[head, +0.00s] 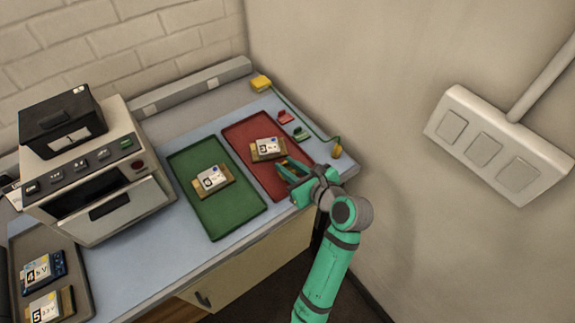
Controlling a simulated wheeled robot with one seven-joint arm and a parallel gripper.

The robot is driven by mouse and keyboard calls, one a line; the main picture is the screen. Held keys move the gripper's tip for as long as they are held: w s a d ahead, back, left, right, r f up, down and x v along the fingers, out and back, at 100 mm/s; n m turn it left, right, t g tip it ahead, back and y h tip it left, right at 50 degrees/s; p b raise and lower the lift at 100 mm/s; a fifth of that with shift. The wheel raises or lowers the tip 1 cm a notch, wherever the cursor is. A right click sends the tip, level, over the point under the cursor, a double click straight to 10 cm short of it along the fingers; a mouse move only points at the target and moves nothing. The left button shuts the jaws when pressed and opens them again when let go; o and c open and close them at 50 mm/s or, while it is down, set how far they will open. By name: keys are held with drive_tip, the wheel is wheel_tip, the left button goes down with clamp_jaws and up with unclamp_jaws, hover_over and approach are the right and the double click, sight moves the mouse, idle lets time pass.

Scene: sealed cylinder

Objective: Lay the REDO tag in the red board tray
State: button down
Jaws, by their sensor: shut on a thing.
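The red board tray (243,131) lies on the blue-grey worktop, right of the green one. A board with a white label (265,146) and a brown base sits in its middle. My gripper (285,171) is low over the tray's front right part, close beside that board. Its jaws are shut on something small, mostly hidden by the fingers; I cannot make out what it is. A small red piece (286,117) and a small green piece (300,133) lie beyond the tray's right edge. No REDO lettering is readable, so I cannot tell where the REDO tag is.
The green tray (231,211) holds another labelled board (212,180). A beige machine (100,165) stands at left, with a dark tray of boards (80,285) before it. A green cord runs from a yellow block (261,83) along the wall side. The wall is close on the right.

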drive_tip(key=shift+s+f, duration=0.15)
drive_tip(key=shift+f, duration=0.05)
drive_tip(key=c, duration=1.5)
unclamp_jaws()
drive_tip(key=shift+c, duration=0.2)
drive_tip(key=shift+r, duration=0.15)
drive_tip(key=shift+d+r, duration=0.15)
drive_tip(key=v, duration=1.1)
drive_tip(key=shift+s, duration=0.35)
drive_tip(key=shift+d+r, duration=0.1)
drive_tip(key=shift+r, duration=0.05)
